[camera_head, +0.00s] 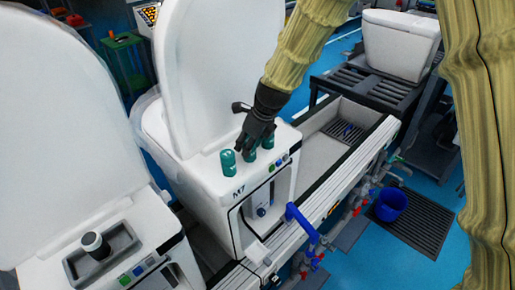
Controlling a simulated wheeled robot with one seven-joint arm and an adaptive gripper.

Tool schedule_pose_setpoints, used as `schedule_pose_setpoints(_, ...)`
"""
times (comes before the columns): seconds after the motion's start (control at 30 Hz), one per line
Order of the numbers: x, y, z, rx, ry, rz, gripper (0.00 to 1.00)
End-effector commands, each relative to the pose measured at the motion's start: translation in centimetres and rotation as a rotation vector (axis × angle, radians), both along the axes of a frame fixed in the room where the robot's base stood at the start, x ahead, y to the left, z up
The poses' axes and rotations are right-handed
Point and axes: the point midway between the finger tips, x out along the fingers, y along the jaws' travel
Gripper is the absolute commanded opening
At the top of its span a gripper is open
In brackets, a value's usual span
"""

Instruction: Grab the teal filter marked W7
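Three teal cylindrical filters stand upright on the flat white top of the middle toilet unit. The left filter (228,163) stands clear of my gripper. The middle filter (250,155) is directly below my fingers and partly hidden by them. The right filter (268,142) is partly covered by my black hand. My gripper (248,147) points down at the middle filter from above and right; whether the fingers touch or close on it is unclear. Marks on the filters are too small to read. The unit's front carries a label resembling "M7" (239,191).
A raised white lid (215,70) stands behind the filters. Another toilet unit (120,245) at the left holds a dark cylinder (95,244) in a recessed tray. A rail with pipes and a blue bucket (391,204) are at the right.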

Motion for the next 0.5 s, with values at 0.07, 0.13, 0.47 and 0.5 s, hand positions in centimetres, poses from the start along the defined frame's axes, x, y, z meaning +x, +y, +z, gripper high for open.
schedule_pose_setpoints(0.07,0.00,-0.03,0.01,0.000,0.000,0.000,0.22)
schedule_pose_setpoints(0.13,0.01,-0.05,0.02,0.000,0.000,0.000,0.13)
schedule_pose_setpoints(0.47,0.02,-0.04,0.14,-0.001,-0.001,0.000,0.13)
schedule_pose_setpoints(0.5,0.03,-0.04,0.27,-0.001,-0.001,0.000,0.13)
